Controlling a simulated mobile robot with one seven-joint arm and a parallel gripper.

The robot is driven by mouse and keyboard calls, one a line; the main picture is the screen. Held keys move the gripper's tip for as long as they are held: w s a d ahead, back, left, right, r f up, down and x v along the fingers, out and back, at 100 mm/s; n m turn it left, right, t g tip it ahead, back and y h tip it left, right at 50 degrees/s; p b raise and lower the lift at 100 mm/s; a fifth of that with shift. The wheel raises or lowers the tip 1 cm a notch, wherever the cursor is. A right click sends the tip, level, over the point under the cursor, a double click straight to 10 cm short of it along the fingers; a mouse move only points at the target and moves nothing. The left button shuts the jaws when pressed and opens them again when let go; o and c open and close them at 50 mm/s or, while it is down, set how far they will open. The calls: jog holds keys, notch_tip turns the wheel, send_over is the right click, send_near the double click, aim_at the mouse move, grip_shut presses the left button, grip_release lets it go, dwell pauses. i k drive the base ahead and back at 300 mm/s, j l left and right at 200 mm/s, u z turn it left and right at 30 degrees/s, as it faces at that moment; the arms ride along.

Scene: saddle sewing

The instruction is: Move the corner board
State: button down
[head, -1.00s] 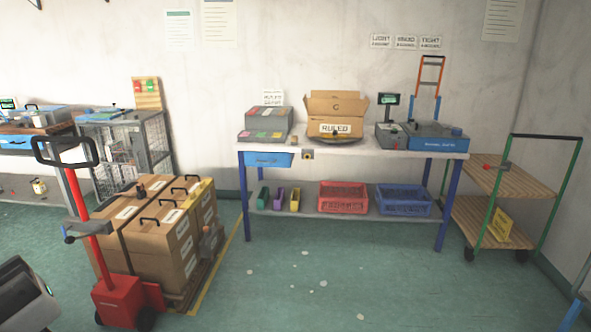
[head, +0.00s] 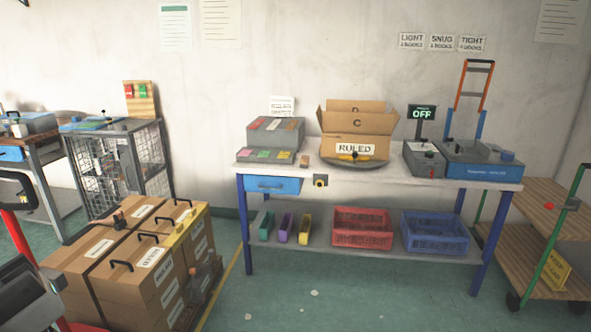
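A yellow strip (head: 183,226) lies along the top right edge of the carton stack (head: 105,270) at the lower left of the head view. It looks like the corner board, though no label on it can be read. Brown cartons marked RULED, with black handles, make up the stack. The strip's lower part cannot be made out clearly. A dark grey part at the lower left edge looks like part of my arm. No gripper fingers can be made out, and nothing is seen touching the strip.
A workbench (head: 401,180) holds an open RULED carton (head: 357,126) and a strapping-type device (head: 480,165). Red (head: 362,229) and blue (head: 434,232) crates sit on its lower shelf. A wire cage (head: 120,165) stands behind the stack.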

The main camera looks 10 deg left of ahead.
aim_at(182, 230)
jog(key=i+u, duration=0.25)
jog(key=i, duration=0.35)
jog(key=i+l+u, duration=0.2)
jog(key=i, duration=0.4)
jog(key=i+u, duration=0.4)
jog(key=i, duration=0.85)
jog(key=i+j+z, duration=0.15)
jog(key=i, duration=0.35)
jog(key=i+j+z, duration=0.1)
jog(key=i+j, duration=0.15)
jog(key=i, duration=0.25)
